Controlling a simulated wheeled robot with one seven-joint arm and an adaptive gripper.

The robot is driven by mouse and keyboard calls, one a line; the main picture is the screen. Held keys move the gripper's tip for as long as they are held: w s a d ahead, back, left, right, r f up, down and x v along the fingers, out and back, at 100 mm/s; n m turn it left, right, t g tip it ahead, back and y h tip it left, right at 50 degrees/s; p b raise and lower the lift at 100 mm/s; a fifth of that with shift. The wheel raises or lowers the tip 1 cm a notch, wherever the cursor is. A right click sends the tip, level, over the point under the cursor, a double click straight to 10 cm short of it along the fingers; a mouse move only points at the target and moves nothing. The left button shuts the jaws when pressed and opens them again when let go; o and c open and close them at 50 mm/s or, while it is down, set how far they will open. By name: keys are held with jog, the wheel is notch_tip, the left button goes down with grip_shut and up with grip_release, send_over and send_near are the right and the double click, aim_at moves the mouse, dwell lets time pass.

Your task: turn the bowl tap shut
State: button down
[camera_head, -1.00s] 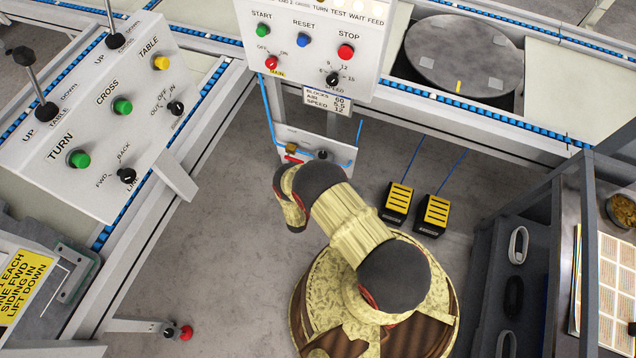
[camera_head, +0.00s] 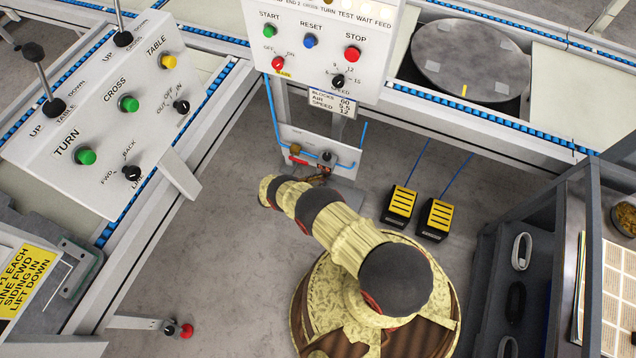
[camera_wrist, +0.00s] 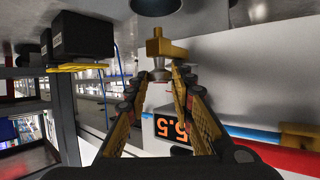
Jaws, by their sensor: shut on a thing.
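In the wrist view the brass bowl tap (camera_wrist: 168,49) stands just beyond the fingertips, with a silver stub below it in the picture. My gripper (camera_wrist: 162,76) has one finger on each side of this fitting and is shut on it; the exact contact is hard to see. A dark round part, perhaps the bowl (camera_wrist: 156,5), is at the top edge. In the head view the small air panel (camera_head: 343,168) hangs under the control box, and my gripper is partly visible at its lower edge. The tap cannot be made out there.
The air panel carries a red lever (camera_head: 298,161), a brass fitting (camera_head: 295,149) and a black knob (camera_head: 326,157). A display (camera_wrist: 172,129) reads 5.5 upside down. Two yellow pedals (camera_head: 400,203) stand on the floor to the right.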

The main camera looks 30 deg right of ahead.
jog(key=shift+w, duration=0.1)
dwell(0.4)
jog(key=c, duration=1.6)
grip_release()
jog(key=shift+o, duration=0.2)
jog(key=v, duration=1.2)
